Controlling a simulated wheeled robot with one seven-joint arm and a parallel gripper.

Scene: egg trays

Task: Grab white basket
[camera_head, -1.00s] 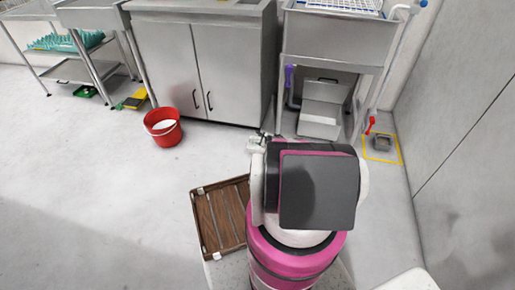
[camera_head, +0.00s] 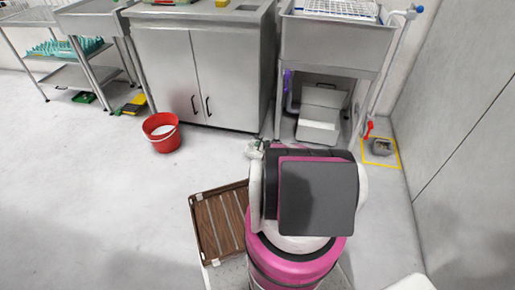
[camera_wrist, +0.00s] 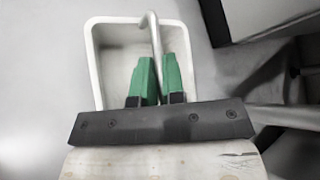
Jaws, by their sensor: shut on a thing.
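A white square basket (camera_wrist: 94,62) with rounded corners shows in the wrist view, seen from above and looking empty where visible. A pale handle (camera_wrist: 154,38) arches up from its rim between my fingers. My gripper (camera_wrist: 159,65) has green fingertips and is shut on this handle. The near side of the basket is hidden by the fingers and the dark gripper bar. In the head view my arm hides the gripper, and I cannot make out the held basket there.
A brown slatted wooden crate (camera_head: 196,222) is beside my arm. A red bucket (camera_head: 161,145) stands on the floor before a steel cabinet (camera_head: 180,70). A sink (camera_head: 335,42) with a white wire rack (camera_head: 341,7) is at the back right. Open floor lies to the left.

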